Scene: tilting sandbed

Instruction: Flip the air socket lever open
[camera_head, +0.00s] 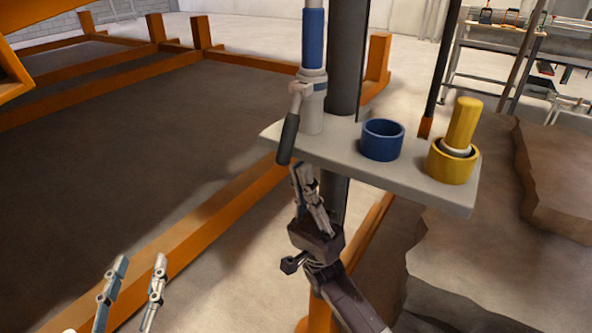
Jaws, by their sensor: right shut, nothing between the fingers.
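The air socket (313,108) is a white and blue fitting standing upright at the left end of a grey shelf, with a blue-sleeved pipe above it. Its dark-handled lever (289,137) hangs down from a pale pivot on the socket's left side, slightly tilted. My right gripper (302,168) is shut, with its fingertips pointing up just below the lever's lower end. I cannot tell whether they touch. My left gripper (140,262) is at the bottom left, its two fingers apart with nothing between them, far from the lever.
The grey shelf (400,180) also carries a blue ring cup (382,140) and a yellow cup (452,163) with a yellow cylinder in it. A dark post (347,60) rises behind. Orange beams (215,210) frame the sandbed on the left. Brown rock (480,260) lies at the right.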

